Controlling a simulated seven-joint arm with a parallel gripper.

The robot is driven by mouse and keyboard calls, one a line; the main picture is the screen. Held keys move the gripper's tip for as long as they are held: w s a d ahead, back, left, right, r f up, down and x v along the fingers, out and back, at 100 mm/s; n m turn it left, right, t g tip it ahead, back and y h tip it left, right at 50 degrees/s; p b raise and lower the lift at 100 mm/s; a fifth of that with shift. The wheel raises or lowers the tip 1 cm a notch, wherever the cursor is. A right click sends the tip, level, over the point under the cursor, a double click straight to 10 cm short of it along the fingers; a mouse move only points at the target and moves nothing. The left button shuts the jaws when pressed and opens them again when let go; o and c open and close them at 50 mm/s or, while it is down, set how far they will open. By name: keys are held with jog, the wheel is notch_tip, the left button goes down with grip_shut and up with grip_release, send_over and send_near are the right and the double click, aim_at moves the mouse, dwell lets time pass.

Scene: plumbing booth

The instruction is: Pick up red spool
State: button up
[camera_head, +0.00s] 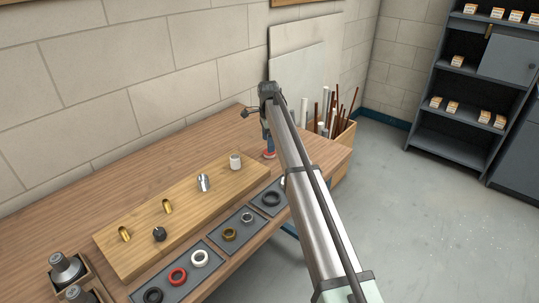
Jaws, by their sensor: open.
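A red ring-shaped spool (178,276) lies flat in a grey tray at the front of the wooden bench, between a black ring and a white ring. A second small red piece (269,155) shows at the back of the bench, below the end of my arm; its shape is too small to tell. My gripper (267,143) points down over that red piece, open, far from the red ring in the tray. Its fingers are small and partly hidden by my arm, so I cannot tell whether they touch or surround the piece.
A wooden board (140,240) holds brass, dark, metal and white fittings. Grey trays (238,222) with rings line the bench front. Dark fixtures (68,268) stand at lower left. Pipes (328,112) stand in a bin behind my arm. The bench's back left is clear.

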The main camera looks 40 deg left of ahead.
jog(key=shift+w+d+f, duration=0.15)
jog(key=shift+f, duration=2.2)
jog(key=shift+c, duration=0.4)
jog(key=c, duration=1)
jog(key=shift+r, duration=0.1)
